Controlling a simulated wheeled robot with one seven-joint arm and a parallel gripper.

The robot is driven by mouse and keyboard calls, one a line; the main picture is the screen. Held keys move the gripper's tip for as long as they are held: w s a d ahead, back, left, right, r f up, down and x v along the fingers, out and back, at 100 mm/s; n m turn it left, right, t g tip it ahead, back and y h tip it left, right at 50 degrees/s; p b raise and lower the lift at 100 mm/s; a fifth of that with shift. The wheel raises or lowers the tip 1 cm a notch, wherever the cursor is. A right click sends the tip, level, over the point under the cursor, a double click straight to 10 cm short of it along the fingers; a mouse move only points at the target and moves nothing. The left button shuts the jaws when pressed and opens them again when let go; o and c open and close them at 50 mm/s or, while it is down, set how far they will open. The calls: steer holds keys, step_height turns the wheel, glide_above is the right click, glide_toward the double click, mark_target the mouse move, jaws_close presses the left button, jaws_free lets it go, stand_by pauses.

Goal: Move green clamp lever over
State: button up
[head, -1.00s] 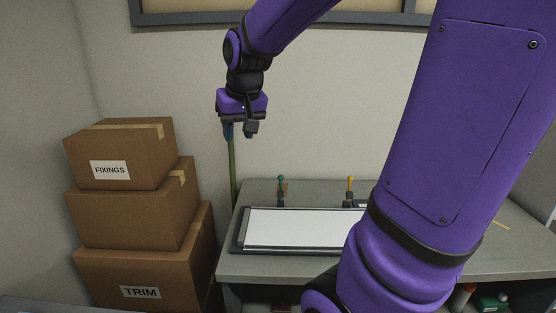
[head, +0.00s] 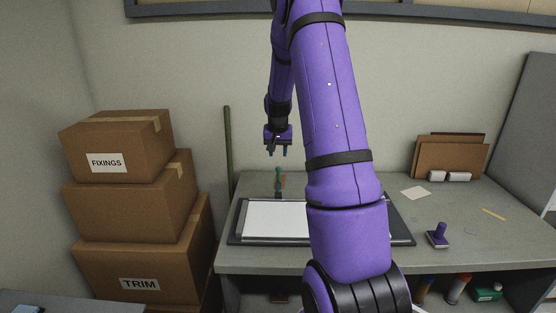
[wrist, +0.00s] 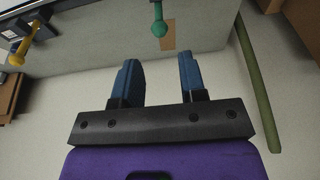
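The green clamp lever (head: 278,174) stands upright at the back edge of the framed white board (head: 272,222) on the bench. In the wrist view the green lever's ball end (wrist: 159,29) shows beyond the fingertips, between them and a little above. My gripper (head: 278,153) hangs just above the green lever in the head view, apart from it. Its two blue fingers (wrist: 158,75) are spread with nothing between them. A yellow lever (wrist: 18,55) shows at the upper left of the wrist view; my arm hides it in the head view.
Stacked boxes (head: 125,215) stand left of the bench (head: 470,245). A green pole (head: 228,150) leans at the wall and also shows in the wrist view (wrist: 258,90). A purple-handled stamp (head: 438,235) and a brown file holder (head: 450,157) stand on the right. The bench's right front is mostly clear.

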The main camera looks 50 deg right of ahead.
mark_target(278, 169)
steer(key=x, duration=0.7)
steer(key=shift+f, duration=0.25)
steer(key=shift+d+f, duration=0.1)
steer(key=shift+f, duration=0.2)
steer(key=shift+c, duration=0.4)
steer(key=c, duration=0.4)
